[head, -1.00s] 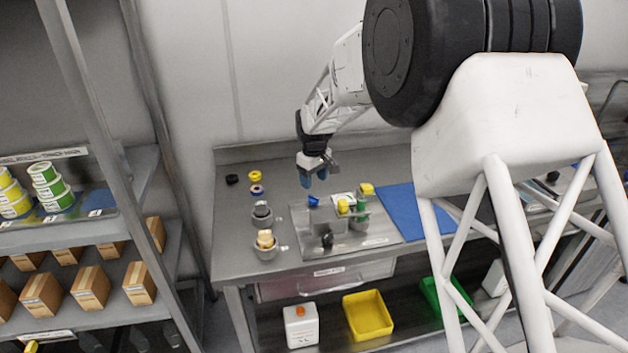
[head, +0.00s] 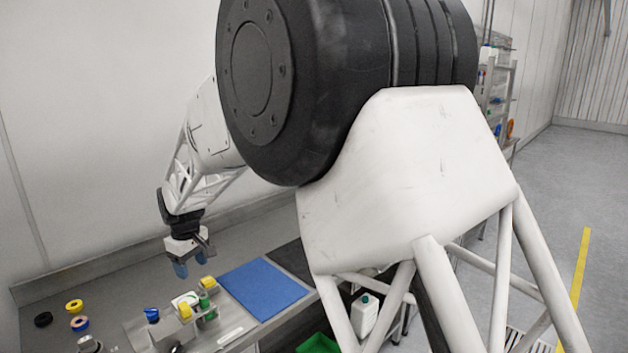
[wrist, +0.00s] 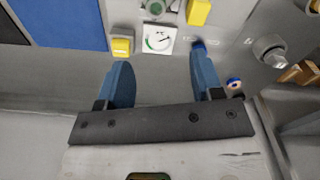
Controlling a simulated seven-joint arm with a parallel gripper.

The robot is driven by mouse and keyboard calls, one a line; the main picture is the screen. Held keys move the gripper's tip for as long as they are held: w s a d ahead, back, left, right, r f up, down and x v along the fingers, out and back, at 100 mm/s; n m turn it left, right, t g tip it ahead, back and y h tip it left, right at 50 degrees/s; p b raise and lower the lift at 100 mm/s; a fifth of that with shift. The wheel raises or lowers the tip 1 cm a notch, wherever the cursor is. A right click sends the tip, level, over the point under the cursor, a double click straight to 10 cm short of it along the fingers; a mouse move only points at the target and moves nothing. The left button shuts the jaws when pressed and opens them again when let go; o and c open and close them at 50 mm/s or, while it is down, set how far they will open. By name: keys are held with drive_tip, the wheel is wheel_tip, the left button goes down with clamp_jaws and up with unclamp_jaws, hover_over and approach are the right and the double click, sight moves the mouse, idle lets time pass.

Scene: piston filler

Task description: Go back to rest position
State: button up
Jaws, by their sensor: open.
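My gripper (head: 182,268) hangs at the end of my arm above the steel bench, behind the filler plate (head: 140,330). It points down, with its blue fingers apart and nothing between them. In the wrist view my gripper (wrist: 162,85) shows both blue fingers spread over bare grey steel. A blue part (head: 152,315) and another yellow block (head: 207,282) sit on the plate in the head view.
A blue mat (head: 262,290) lies on the bench right of the plate. Yellow (head: 74,306), black and blue-ringed rings lie at the left. A green bin (head: 318,344) is below the bench. My large white arm base blocks the middle of the head view. Open floor (head: 550,210) lies at right.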

drive_tip(key=s+d+r+m, duration=0.2)
drive_tip(key=s+d+r, duration=0.2)
drive_tip(key=d, duration=0.6)
drive_tip(key=s+d+r+m+t, duration=0.15)
drive_tip(key=s+d+r, duration=0.25)
drive_tip(key=d, duration=0.7)
drive_tip(key=s+d+r+m, duration=0.3)
drive_tip(key=s+d+r, duration=0.1)
drive_tip(key=d, duration=0.6)
drive_tip(key=s+d+f+m, duration=0.1)
drive_tip(key=s+d+m, duration=0.2)
drive_tip(key=s+d, duration=0.6)
drive_tip(key=s+d+f+m, duration=0.2)
drive_tip(key=s+d, duration=0.8)
drive_tip(key=s, duration=0.6)
drive_tip(key=shift+d+m+t, duration=0.15)
drive_tip(key=shift+m+t, duration=0.2)
drive_tip(key=shift+m, duration=0.3)
drive_tip(key=shift+f, duration=0.1)
